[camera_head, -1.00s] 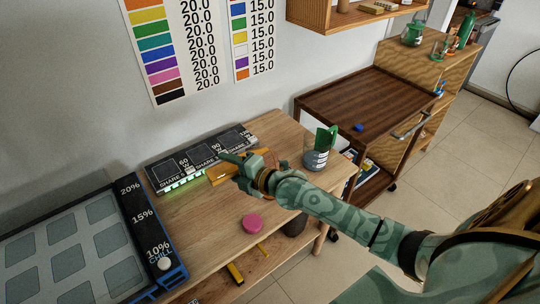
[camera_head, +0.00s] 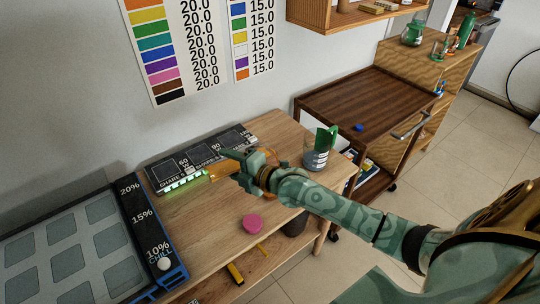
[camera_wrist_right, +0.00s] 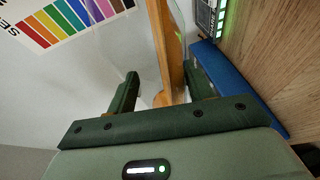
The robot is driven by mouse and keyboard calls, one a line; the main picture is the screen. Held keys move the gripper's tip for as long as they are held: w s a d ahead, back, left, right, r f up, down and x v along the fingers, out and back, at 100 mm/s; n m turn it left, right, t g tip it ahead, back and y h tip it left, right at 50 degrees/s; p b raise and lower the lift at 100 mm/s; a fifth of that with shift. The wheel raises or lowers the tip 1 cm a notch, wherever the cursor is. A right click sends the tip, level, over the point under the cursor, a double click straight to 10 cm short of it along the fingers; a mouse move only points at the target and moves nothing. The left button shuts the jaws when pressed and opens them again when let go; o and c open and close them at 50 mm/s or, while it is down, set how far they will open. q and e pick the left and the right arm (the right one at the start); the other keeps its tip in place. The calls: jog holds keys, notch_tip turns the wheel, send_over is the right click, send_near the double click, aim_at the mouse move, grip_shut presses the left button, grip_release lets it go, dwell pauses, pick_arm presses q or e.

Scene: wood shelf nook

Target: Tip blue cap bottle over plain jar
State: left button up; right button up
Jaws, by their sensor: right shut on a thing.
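My right gripper (camera_head: 236,168) is over the wooden table and shut on an amber-orange thing (camera_head: 219,171), which lies tilted in front of the lit strip. In the right wrist view the gripper (camera_wrist_right: 162,78) has this orange piece (camera_wrist_right: 170,50) between its fingers, with clear glass beside it. I cannot tell whether it is the bottle; no cap shows on it. A clear jar (camera_head: 316,158) with grey contents and a pale label stands upright right of the gripper, apart from it, with a green flat piece at its top. A small blue cap-like thing (camera_head: 359,127) lies on the brown cart. My left gripper is out of view.
A black panel with green lights (camera_head: 187,182) runs along the wall. A blue-edged tray (camera_head: 170,276) fills the left. A pink disc (camera_head: 252,224) lies near the table's front edge. The brown cart (camera_head: 365,95) is mostly clear.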

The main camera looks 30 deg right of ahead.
jog(key=shift+d+r+m+t+y, duration=0.15)
jog(key=shift+d+r+m+t, duration=0.1)
jog(key=shift+r+m, duration=0.35)
jog(key=shift+d+r+m+t+y, duration=0.1)
jog(key=shift+r+m+t+y, duration=0.1)
jog(key=shift+r+m, duration=0.35)
jog(key=shift+d+r+m+t+y, duration=0.15)
jog(key=shift+d+r+m+t, duration=0.15)
jog(key=shift+r, duration=0.5)
dwell(2.6)
